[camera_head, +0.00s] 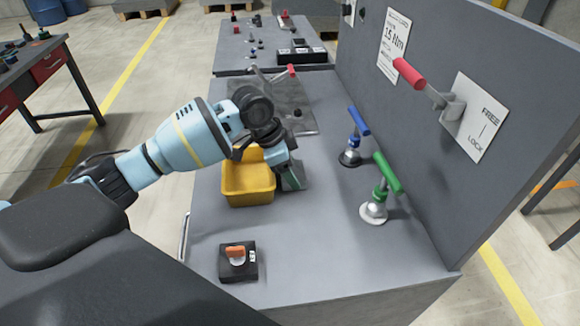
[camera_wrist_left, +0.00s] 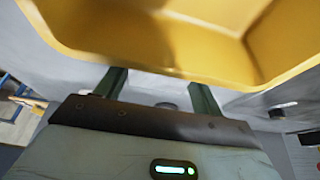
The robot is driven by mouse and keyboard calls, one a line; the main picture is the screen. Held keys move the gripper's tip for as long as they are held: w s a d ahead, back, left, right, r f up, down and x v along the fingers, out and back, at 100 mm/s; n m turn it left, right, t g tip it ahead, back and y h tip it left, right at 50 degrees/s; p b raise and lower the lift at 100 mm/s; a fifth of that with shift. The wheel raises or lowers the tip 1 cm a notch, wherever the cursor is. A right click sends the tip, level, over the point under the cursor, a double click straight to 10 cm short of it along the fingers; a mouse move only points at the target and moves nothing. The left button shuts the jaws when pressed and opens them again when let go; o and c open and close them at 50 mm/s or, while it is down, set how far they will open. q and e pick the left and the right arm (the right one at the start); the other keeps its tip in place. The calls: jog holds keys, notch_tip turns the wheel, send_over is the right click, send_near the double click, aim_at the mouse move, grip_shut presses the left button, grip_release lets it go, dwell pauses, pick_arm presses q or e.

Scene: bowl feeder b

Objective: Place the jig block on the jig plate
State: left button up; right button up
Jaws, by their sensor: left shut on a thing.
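My left gripper (camera_head: 291,180) points down close to the tabletop, just right of the yellow bin. In the left wrist view its two green-grey fingers (camera_wrist_left: 158,90) stand wide apart, and the bin's rim covers their tips. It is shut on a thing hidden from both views. I cannot make out the jig block. A flat grey plate (camera_head: 302,124) lies on the table beyond my left arm, with a small dark knob on it. It may be the jig plate, but I cannot tell. My right gripper is not in view.
The yellow bin (camera_head: 248,196) touches or nearly touches the gripper; it fills the top of the left wrist view (camera_wrist_left: 140,48). Blue (camera_head: 352,150) and green (camera_head: 376,204) clamps stand right. A black switch box (camera_head: 238,262) sits in front. An upright panel with a red lever (camera_head: 410,74) bounds the right.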

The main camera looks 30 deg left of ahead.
pick_arm(q)
jog(key=o, duration=1.2)
jog(key=shift+f, duration=0.1)
jog(key=shift+o, duration=0.2)
jog(key=p+v, duration=0.1)
jog(key=v, duration=1.1)
jog(key=shift+c, duration=0.2)
